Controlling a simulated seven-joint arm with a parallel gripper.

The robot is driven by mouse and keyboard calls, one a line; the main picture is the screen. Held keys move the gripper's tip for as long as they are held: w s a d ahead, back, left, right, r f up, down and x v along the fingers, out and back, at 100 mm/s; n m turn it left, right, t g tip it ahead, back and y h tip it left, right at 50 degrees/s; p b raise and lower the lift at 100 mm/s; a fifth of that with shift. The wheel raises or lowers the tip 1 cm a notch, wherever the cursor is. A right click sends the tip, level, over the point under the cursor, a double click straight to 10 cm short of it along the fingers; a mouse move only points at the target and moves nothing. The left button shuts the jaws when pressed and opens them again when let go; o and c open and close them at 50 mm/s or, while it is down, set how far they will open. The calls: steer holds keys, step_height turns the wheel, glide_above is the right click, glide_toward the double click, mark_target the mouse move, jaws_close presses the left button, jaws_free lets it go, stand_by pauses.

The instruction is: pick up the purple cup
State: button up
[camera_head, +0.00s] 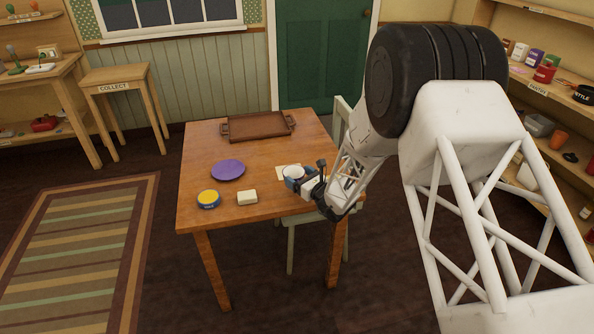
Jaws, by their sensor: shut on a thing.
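I cannot make out a clearly purple cup. A flat purple round plate or saucer (228,169) lies on the table, left of the middle, with nothing on it. My gripper (301,181) is low at the table's right side. It is shut on a small round thing (292,172) with a white top and bluish side, possibly a cup. The jaws partly hide this thing. A pale flat square (281,174) shows beside and behind it. I cannot tell whether the held thing touches the square.
The wooden table (265,208) also holds a brown tray (257,133) at the back. A blue-and-yellow round tin (208,199) and a cream block (247,197) lie near the front. A pale chair (341,118) stands at the right. The table's middle is clear.

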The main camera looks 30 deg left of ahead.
steer(key=shift+s+d+r, duration=0.15)
steer(key=shift+s+d, duration=0.9)
steer(key=shift+s, duration=0.15)
